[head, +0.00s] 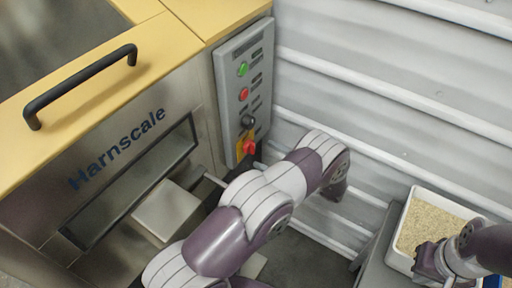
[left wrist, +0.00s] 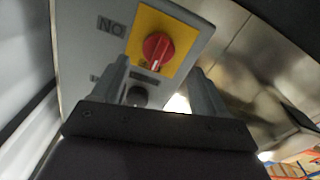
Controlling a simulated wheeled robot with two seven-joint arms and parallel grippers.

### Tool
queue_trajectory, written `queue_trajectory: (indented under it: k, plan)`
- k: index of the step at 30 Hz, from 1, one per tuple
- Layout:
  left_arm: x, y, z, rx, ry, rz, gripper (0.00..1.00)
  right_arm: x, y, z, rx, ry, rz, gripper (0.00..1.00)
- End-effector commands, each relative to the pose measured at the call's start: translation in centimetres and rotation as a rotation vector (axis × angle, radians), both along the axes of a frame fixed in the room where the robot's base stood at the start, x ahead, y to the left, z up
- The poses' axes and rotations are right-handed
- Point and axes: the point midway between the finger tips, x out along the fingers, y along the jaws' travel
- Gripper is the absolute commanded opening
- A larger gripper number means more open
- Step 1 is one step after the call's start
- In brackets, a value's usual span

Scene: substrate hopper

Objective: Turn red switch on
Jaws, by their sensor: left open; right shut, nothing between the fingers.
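The red switch (head: 250,147) is a rotary knob on a yellow plate (head: 240,146), low on the grey control panel (head: 243,86). In the left wrist view the red switch (left wrist: 158,50) shows large, with a pale mark on its handle, and the panel appears upside down. My left gripper (left wrist: 160,68) is open, its two fingers pointing at the panel on either side of the switch in the picture; contact cannot be told. In the head view my left arm hides most of that gripper. My right gripper (head: 432,266) is shut and empty by the substrate bin.
A black knob (head: 247,121), red button (head: 243,94) and green button (head: 242,69) sit above the switch. The Harnscale machine with a black handle (head: 80,84) stands left. A corrugated wall is at right. A white bin (head: 408,200) holds pale substrate.

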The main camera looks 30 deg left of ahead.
Motion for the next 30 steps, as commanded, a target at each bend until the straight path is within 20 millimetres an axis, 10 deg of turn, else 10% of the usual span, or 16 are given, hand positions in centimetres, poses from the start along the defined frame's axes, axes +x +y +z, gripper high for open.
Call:
queue_trajectory:
  k: [6, 17, 23, 30]
  plan:
    - [0.3, 4.1, 0.1, -0.001, 0.001, 0.001, 0.73, 0.0, 0.0, 0.5, 0.000, 0.000, 0.000, 0.00]
    - [0.4, 5.2, 0.0, -0.001, -0.001, -0.002, 0.73, 0.0, 0.0, 0.5, 0.000, 0.000, 0.000, 0.00]
    - [0.4, 5.1, 0.0, -0.002, 0.000, -0.002, 0.17, 0.0, 0.0, 0.5, 0.000, 0.000, 0.000, 0.00]
    - [0.4, 5.1, 0.0, -0.001, 0.012, -0.002, 0.17, 0.0, 0.0, 0.5, 0.000, 0.000, 0.000, 0.00]
